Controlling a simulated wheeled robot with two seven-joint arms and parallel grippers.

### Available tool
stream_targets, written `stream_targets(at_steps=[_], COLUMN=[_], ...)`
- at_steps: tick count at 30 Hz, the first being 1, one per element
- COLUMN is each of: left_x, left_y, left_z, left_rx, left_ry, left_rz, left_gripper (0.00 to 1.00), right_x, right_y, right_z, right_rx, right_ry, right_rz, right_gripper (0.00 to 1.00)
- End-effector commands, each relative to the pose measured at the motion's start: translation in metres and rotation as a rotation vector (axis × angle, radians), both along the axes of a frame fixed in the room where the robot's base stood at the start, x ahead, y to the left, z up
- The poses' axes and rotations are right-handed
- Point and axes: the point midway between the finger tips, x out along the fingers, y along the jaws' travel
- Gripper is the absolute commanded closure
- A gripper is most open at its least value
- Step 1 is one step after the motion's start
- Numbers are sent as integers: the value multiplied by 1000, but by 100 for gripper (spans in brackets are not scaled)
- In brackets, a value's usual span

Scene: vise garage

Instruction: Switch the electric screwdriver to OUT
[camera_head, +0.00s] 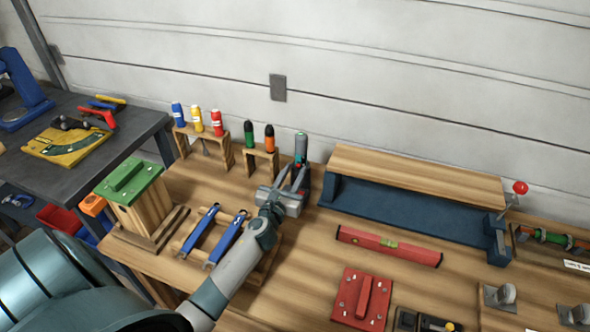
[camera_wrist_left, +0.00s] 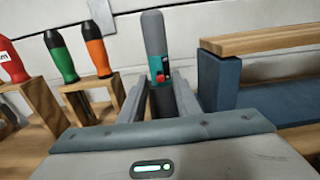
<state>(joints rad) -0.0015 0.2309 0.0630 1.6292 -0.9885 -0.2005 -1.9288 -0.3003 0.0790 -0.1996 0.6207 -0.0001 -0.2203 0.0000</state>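The electric screwdriver (camera_head: 301,150) stands upright at the back of the workbench, between the small screwdriver rack and the blue vise. In the left wrist view the screwdriver (camera_wrist_left: 153,45) shows its grey top, teal body and a small red switch; the marking by the switch is too small to read. My left gripper (camera_head: 294,180) reaches up to it. In the left wrist view the two fingers of my left gripper (camera_wrist_left: 161,95) stand apart on either side of the screwdriver's lower part, which is partly hidden. Contact cannot be made out. My right gripper is not in view.
A wooden rack (camera_head: 259,157) with green and orange screwdrivers stands close left. A long blue vise with a wooden board (camera_head: 415,175) stands close right. A red spirit level (camera_head: 388,246) and blue-handled tools (camera_head: 225,238) lie in front. The wall (camera_head: 350,90) is behind.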

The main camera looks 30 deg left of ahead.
Motion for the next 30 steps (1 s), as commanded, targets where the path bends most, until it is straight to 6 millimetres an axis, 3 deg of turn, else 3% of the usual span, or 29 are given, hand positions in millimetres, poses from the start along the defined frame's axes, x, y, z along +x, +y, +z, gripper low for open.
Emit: stream_targets(at_steps=[14, 18, 24, 30], left_x=[10, 10, 10, 10], left_y=[2, 2, 2, 2], left_z=[0, 0, 1, 18], left_rx=[0, 0, 0, 1], left_ry=[0, 0, 0, -1], left_rz=[0, 0, 0, -1], left_gripper=[70, 100, 100, 100], right_x=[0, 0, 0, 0], right_y=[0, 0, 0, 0], right_z=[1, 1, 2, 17], right_rx=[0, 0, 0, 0], right_ry=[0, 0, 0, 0], right_rz=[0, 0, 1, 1], right_gripper=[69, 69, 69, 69])
